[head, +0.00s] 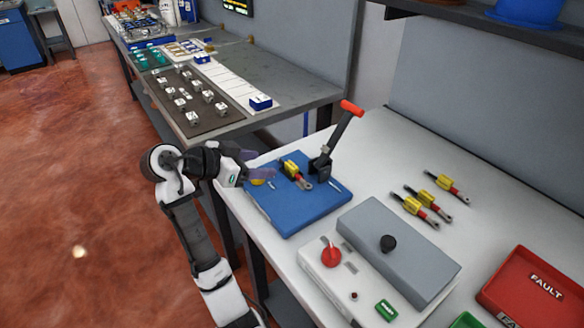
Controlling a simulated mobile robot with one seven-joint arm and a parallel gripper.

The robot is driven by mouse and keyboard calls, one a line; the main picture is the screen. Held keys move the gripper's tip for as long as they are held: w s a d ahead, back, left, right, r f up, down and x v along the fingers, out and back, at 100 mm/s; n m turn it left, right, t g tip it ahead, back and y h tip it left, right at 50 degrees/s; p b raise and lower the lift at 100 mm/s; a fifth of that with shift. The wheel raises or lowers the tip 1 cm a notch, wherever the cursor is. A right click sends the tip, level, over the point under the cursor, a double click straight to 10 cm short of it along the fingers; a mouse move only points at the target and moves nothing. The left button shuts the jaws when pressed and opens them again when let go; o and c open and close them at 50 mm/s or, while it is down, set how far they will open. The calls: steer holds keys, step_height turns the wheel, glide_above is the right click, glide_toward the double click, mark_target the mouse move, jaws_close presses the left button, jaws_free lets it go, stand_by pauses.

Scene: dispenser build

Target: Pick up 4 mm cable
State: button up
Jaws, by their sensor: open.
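Several short cables with yellow bodies, red sections and metal lug ends are in the head view. One cable (296,172) lies on the blue fixture (293,212), beside the black lever press with a red handle (335,140). A cable (446,187) lies farther back on the white bench, and two more cables (429,202) (413,209) lie close together in front of it. Their size markings are too small to read, so I cannot tell which is 4 mm. My gripper (262,167) is open and empty over the fixture's left back corner, left of the cable there.
A red FAULT tray (536,290) is at right. A grey table (290,85) with trays stands behind left.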

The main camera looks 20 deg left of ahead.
mark_target(290, 165)
steer(key=x, duration=0.4)
steer(key=shift+w+p, duration=0.1)
steer(key=shift+p, duration=0.25)
steer(key=p+x, duration=0.2)
steer(key=x, duration=0.3)
steer(key=shift+d+f, duration=0.2)
